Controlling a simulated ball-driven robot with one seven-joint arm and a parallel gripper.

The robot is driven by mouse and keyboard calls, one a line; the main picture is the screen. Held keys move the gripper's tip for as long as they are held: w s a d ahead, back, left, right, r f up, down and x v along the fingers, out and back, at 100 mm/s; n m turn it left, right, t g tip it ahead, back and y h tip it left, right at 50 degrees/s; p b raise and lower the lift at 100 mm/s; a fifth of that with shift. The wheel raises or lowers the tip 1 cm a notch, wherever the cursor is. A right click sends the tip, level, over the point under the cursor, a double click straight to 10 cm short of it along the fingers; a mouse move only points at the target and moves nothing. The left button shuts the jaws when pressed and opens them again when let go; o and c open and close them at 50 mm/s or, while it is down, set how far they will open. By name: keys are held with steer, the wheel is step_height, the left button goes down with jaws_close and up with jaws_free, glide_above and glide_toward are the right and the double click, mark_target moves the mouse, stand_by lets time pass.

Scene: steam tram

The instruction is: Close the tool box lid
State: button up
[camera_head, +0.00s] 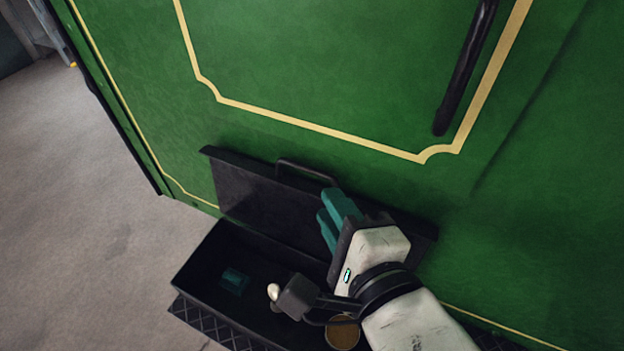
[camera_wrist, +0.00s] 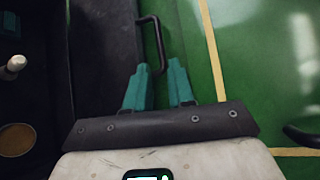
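The black tool box (camera_head: 200,262) stands open at the foot of a green panel. Its lid (camera_head: 262,203) is raised, tilted back towards the panel, with a handle (camera_head: 305,172) on its upper edge. The lid (camera_wrist: 103,50) and handle (camera_wrist: 158,45) also show in the wrist view. My gripper (camera_head: 333,208) is near the right part of the lid and hides some of it.
Inside the box lie a teal block (camera_head: 235,281), a pale-tipped item (camera_head: 273,292) and a round brown-topped item (camera_head: 342,332). The green panel (camera_head: 330,70) rises close behind the lid, with a dark bar (camera_head: 466,70). Bare floor (camera_head: 90,200) is clear at left.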

mark_target(308, 172)
steer(key=shift+b+x, duration=2.35)
steer(key=shift+x, duration=2.1)
jaws_close()
